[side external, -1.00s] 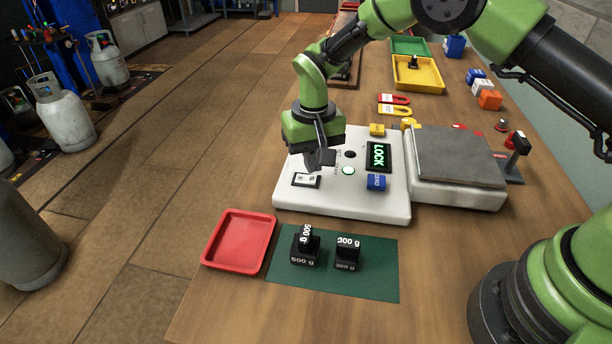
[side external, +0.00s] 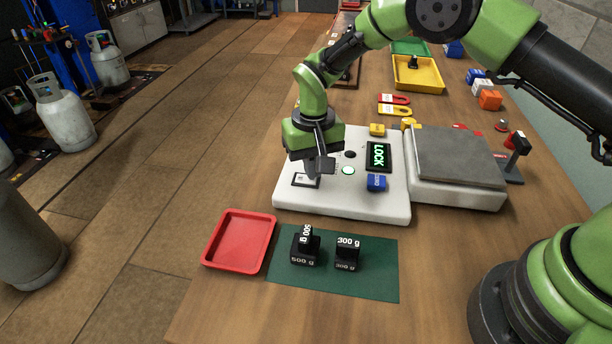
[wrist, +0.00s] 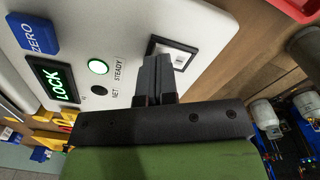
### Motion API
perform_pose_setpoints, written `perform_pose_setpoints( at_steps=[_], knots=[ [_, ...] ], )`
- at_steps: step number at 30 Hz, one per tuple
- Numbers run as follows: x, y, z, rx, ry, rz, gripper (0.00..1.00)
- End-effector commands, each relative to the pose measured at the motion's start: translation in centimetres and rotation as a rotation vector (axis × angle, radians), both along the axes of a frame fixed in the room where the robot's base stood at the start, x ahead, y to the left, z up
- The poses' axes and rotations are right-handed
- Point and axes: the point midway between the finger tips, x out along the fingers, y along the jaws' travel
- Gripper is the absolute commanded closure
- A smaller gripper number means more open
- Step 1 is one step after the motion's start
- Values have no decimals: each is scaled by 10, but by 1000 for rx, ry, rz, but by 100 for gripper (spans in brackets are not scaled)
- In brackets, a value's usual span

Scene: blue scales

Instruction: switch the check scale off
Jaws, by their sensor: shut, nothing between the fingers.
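The check scale has a white console (side external: 335,200) and a grey weighing plate (side external: 458,157). Its display (side external: 378,156) glows green with "LOCK", and a round lamp beside it (side external: 348,170) is lit green. A white rocker switch in a dark frame (side external: 300,181) sits at the console's left; it also shows in the wrist view (wrist: 178,55). My gripper (side external: 314,172) is shut and empty, its fingertips over or at the switch's near edge, partly hiding it. I cannot tell whether they touch. The wrist view shows the closed fingers (wrist: 157,75) beside the switch.
A blue ZERO key (side external: 376,182) and a yellow key (side external: 377,130) flank the display. A red tray (side external: 240,241) and a green mat (side external: 340,283) with black 500 g (side external: 305,250) and 300 g (side external: 347,255) weights lie in front. A yellow tray (side external: 418,80) stands behind.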

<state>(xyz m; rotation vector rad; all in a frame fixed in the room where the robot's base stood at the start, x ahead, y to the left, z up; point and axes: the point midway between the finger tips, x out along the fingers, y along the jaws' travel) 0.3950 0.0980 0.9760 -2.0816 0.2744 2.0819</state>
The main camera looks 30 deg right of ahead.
Motion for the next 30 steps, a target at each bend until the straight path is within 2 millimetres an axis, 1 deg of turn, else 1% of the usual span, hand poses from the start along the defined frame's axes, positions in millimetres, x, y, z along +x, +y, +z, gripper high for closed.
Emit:
perform_pose_setpoints(
  at_steps=[23,26,30],
  knots=[
    [0,0,-12,0,0,0,100],
    [0,0,-10,1,-1,0,100],
    [1,0,1,0,-3,1,100]
  ],
)
